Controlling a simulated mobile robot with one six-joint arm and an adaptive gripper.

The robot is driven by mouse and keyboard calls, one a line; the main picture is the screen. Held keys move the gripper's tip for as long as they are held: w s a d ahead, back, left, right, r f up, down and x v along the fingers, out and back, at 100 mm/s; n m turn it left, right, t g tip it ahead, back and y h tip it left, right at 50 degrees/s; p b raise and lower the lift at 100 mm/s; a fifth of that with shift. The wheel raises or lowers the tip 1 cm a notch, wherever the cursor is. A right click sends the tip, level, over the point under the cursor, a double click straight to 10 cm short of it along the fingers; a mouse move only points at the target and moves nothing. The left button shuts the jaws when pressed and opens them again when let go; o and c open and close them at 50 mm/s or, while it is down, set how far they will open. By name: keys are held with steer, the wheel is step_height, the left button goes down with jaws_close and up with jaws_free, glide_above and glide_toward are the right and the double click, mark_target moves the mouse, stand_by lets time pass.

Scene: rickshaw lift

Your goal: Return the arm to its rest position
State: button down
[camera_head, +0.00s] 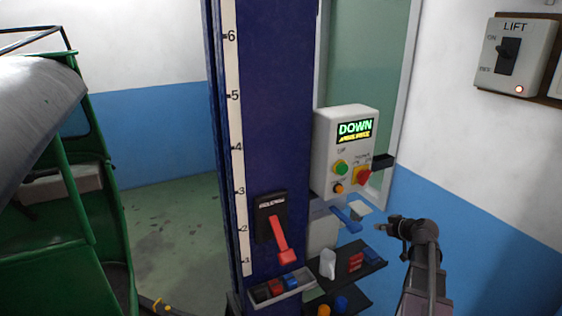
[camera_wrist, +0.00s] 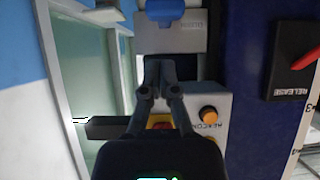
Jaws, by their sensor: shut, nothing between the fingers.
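My arm reaches up from the lower right in the head view, and my gripper (camera_head: 388,223) points left, below and right of the grey control box (camera_head: 325,145). In the wrist view my gripper (camera_wrist: 160,68) has its fingers together, with nothing between them. The picture there is upside down. The gripper overlaps the grey box (camera_wrist: 213,100) and partly hides its red knob (camera_wrist: 160,123). I cannot see a clear contact with anything.
The box display (camera_head: 355,130) reads DOWN. A blue lift column (camera_head: 280,100) with a red release lever (camera_head: 280,240) stands at centre. Shelves with small items (camera_head: 355,262) lie left of my gripper. A wall-mounted lift switch (camera_head: 508,55) is upper right; a green rickshaw (camera_head: 70,200) is left.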

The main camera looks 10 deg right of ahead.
steer(key=s+a+f+g+y+b, duration=0.1)
steer(key=a+f+g, duration=0.2)
steer(key=a, duration=0.7)
steer(key=s+a+f+g, duration=0.2)
steer(key=a+f+g, duration=0.15)
steer(key=a, duration=0.55)
steer(key=s+a+f+m+g+h+b, duration=0.1)
steer(key=s+a+f+m+g+h, duration=0.1)
steer(key=s+a, duration=0.9)
steer(key=shift+a+f+m+g+h, duration=0.4)
steer(key=shift+a+f+g+h, duration=0.5)
steer(key=shift+a+f+g, duration=0.55)
steer(key=shift+w+a+r, duration=0.1)
steer(key=shift+a+r, duration=0.05)
steer(key=shift+r, duration=0.15)
